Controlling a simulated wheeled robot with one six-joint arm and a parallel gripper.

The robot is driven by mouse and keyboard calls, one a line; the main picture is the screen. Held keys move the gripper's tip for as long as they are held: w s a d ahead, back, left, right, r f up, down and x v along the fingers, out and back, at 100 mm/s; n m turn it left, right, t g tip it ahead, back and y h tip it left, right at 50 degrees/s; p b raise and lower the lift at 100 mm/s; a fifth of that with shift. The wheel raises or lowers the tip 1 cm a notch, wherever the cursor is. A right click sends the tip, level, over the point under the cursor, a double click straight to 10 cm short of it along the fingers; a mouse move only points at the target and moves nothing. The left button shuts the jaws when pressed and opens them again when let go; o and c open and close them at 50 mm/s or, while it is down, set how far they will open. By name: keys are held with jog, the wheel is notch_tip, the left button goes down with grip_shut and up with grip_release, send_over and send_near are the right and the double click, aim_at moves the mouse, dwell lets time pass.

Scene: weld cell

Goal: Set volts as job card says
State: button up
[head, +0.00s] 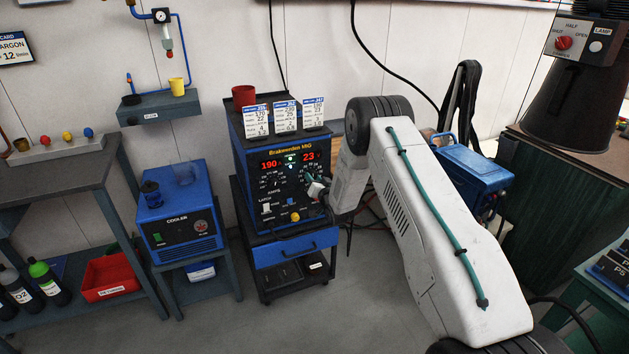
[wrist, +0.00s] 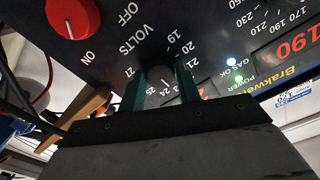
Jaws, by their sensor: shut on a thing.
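The blue and black welder (head: 281,150) stands on a cart, its display reading 190 at left and 23 at right. Three job cards (head: 285,119) stand along its top; their small print is hard to read. My gripper (head: 318,188) is at the right side of the welder's front panel, largely hiding what it grips in the head view. In the wrist view, its two green fingers (wrist: 161,88) are shut around the dark volts knob (wrist: 160,74), with scale numbers from about 19 to 27 around it. The knob's pointer is hidden.
A red on/off knob (wrist: 73,16) sits beside the volts dial. A red cup (head: 243,96) stands on the welder. The blue cooler (head: 181,222) is left of the cart, and a blue case (head: 474,172) is right of my arm.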

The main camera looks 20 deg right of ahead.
jog(key=shift+m, duration=0.4)
jog(key=o, duration=1)
jog(key=shift+s, duration=0.1)
jog(key=s, duration=0.7)
jog(key=shift+s, duration=0.35)
jog(key=shift+a, duration=0.1)
